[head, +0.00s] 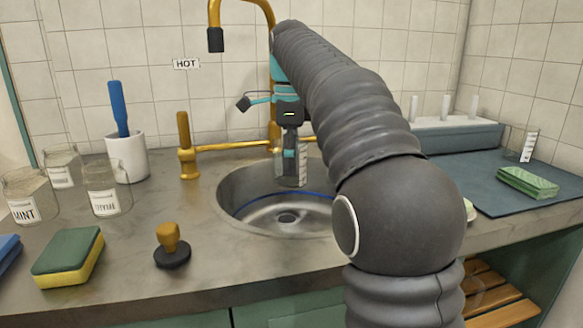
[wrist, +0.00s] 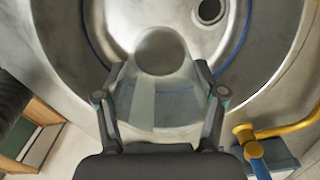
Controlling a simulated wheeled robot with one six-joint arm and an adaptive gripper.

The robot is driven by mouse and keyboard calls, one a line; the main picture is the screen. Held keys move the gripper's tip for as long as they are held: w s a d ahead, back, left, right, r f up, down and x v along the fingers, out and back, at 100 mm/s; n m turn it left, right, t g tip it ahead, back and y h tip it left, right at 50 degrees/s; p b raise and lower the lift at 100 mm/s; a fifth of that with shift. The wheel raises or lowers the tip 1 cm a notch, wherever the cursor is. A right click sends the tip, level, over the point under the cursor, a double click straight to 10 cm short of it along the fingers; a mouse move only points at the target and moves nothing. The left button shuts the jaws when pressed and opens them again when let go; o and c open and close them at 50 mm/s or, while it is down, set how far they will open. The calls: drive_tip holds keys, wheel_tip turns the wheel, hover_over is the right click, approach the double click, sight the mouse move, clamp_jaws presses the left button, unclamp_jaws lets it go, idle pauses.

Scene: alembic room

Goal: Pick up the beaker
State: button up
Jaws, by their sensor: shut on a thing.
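The beaker (head: 299,170) is clear glass with pale markings, and in the head view it hangs above the sink (head: 250,183). My gripper (head: 289,152) is shut on it from above. In the wrist view the beaker (wrist: 165,95) sits between the two fingers of my gripper (wrist: 160,72), with its round end over the metal basin. The drain (wrist: 210,10) shows beyond it. I cannot tell the exact height of the beaker above the sink.
A brass faucet (head: 265,10) rises behind the sink, with a brass tap (head: 186,145) at left. Glass jars (head: 108,190), a white cup (head: 128,155), a sponge (head: 68,258) and a stopper (head: 171,250) stand at left. A dark mat (head: 490,180) lies at right.

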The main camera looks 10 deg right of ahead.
drive_tip(key=shift+r, duration=0.8)
drive_tip(key=shift+r, duration=0.15)
drive_tip(key=shift+s+t+h+b, duration=0.1)
drive_tip(key=shift+t+h+b, duration=0.7)
drive_tip(key=shift+b, duration=0.4)
drive_tip(key=shift+t+h+b, duration=0.5)
drive_tip(key=shift+h+b, duration=0.4)
drive_tip(key=shift+b, duration=0.15)
drive_tip(key=shift+r+t+h, duration=0.2)
drive_tip(key=shift+t+h, duration=0.1)
drive_tip(key=shift+d+r+p, duration=0.1)
drive_tip(key=shift+r+p, duration=0.15)
drive_tip(key=shift+p, duration=0.3)
drive_tip(key=g+y+p, duration=0.1)
drive_tip(key=p, duration=0.2)
drive_tip(key=shift+r+g+y, duration=0.1)
drive_tip(key=shift+g+y, duration=0.2)
drive_tip(key=shift+y, duration=0.1)
